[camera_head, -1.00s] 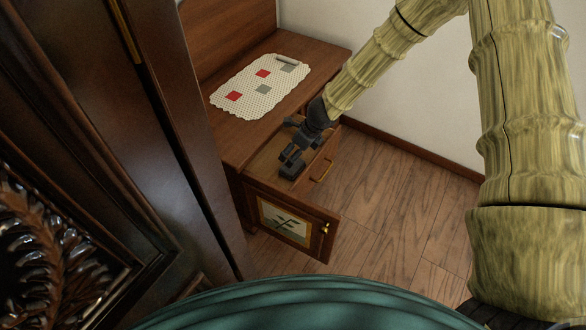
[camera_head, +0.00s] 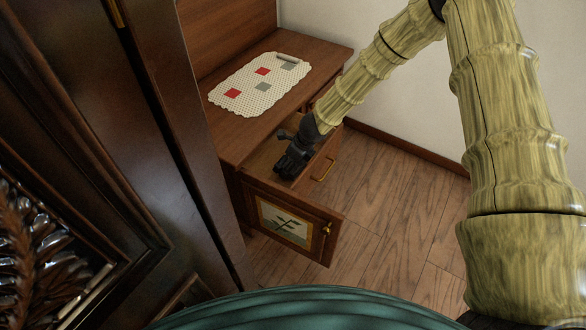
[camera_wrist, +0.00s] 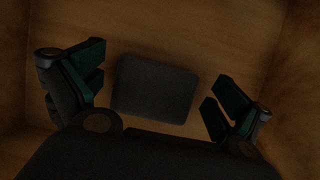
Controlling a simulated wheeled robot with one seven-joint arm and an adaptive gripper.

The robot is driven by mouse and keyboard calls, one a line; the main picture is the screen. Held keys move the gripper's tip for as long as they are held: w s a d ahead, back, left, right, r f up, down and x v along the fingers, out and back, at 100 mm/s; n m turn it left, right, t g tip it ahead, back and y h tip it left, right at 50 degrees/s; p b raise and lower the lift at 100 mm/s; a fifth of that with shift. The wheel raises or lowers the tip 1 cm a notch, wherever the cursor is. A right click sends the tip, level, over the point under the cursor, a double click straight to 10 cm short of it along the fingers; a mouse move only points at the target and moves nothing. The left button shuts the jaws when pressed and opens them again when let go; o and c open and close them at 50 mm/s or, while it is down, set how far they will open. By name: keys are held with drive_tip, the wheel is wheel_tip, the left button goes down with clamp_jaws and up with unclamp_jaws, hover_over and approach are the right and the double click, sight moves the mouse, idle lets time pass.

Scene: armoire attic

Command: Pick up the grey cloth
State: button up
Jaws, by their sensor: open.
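A dark grey, flat, rectangular piece, which looks like the grey cloth (camera_wrist: 165,80), lies on the wooden drawer floor in the wrist view. Its edges look straight and it sits between my spread fingers, with gaps on both sides. My gripper (camera_head: 287,170) is open and reaches down into the open drawer (camera_head: 258,160) of the cabinet. In the wrist view my gripper (camera_wrist: 157,90) has one green-padded finger on each side of the piece. Whether the fingertips touch the floor cannot be told. In the head view the gripper hides the piece.
A white dotted mat (camera_head: 240,102) with red and grey squares lies on the cabinet top (camera_head: 225,142). Drawer walls enclose my gripper. A dark carved armoire (camera_head: 100,150) fills the left. Wooden floor is clear at right.

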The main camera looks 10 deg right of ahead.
drive_tip(key=c, duration=1)
drive_tip(key=shift+r, duration=0.15)
wheel_tip(320, 180, up, 10)
drive_tip(key=p, duration=0.6)
drive_tip(key=shift+o, duration=1.1)
drive_tip(key=shift+c, duration=0.5)
